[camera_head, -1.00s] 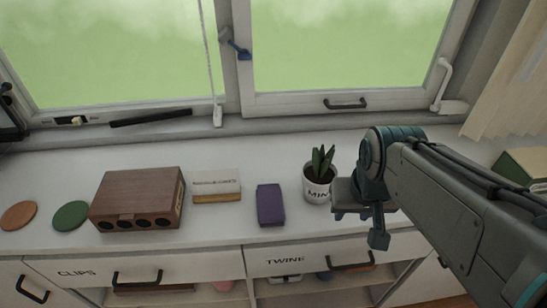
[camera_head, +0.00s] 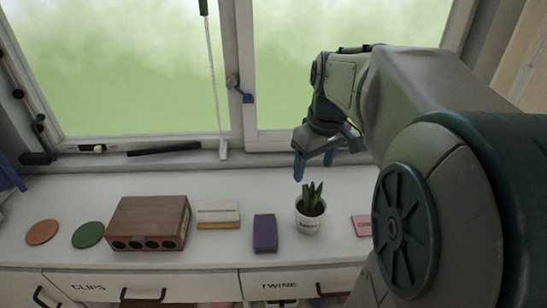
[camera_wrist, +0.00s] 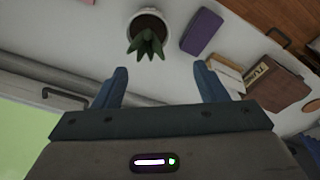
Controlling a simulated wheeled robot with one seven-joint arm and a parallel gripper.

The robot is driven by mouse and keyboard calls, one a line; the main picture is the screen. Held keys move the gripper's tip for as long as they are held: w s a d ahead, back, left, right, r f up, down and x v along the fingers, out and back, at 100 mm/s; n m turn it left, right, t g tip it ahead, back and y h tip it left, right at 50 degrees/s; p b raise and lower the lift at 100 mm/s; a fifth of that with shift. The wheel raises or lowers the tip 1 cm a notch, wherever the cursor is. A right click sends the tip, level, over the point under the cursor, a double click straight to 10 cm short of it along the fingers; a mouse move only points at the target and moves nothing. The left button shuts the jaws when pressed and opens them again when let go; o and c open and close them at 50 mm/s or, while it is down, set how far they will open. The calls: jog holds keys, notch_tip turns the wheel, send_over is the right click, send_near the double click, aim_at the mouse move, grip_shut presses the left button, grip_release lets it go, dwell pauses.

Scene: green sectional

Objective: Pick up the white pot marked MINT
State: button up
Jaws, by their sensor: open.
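The white pot marked MINT (camera_head: 308,222) stands upright on the white counter, with dark soil and a spiky green plant (camera_head: 312,195) in it. Its lettering is small in the head view now. In the wrist view the pot (camera_wrist: 135,22) is at the top, left of centre, seen from above with the plant leaning into view. My gripper (camera_head: 328,168) is open and empty, above and behind the pot near the window side. In the wrist view its two blue fingers (camera_wrist: 164,84) are spread apart, and the pot lies beyond their tips, not between them.
A purple box (camera_head: 265,233) stands just left of the pot, and a pink card (camera_head: 362,225) lies to its right. Further left are a pale block (camera_head: 218,214), a brown wooden box (camera_head: 148,222), a green disc (camera_head: 88,235) and an orange disc (camera_head: 42,232). The window (camera_head: 130,70) rises behind.

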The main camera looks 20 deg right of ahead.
aim_at(313, 185)
jog(key=shift+n, duration=0.3)
jog(key=f, duration=0.2)
jog(key=w+d+f, duration=0.1)
jog(key=f, duration=0.1)
jog(key=w+f, duration=0.1)
jog(key=f, duration=0.1)
jog(key=shift+d+f+p, duration=0.3)
jog(key=shift+d+p, duration=0.05)
jog(key=shift+w+f+p, duration=0.2)
jog(key=shift+f+p, duration=0.1)
jog(key=shift+f, duration=1.1)
jog(key=shift+w+f+p, duration=0.2)
jog(key=shift+f+p, duration=0.1)
jog(key=shift+f, duration=1.05)
grip_shut()
jog(key=shift+d+r, duration=0.1)
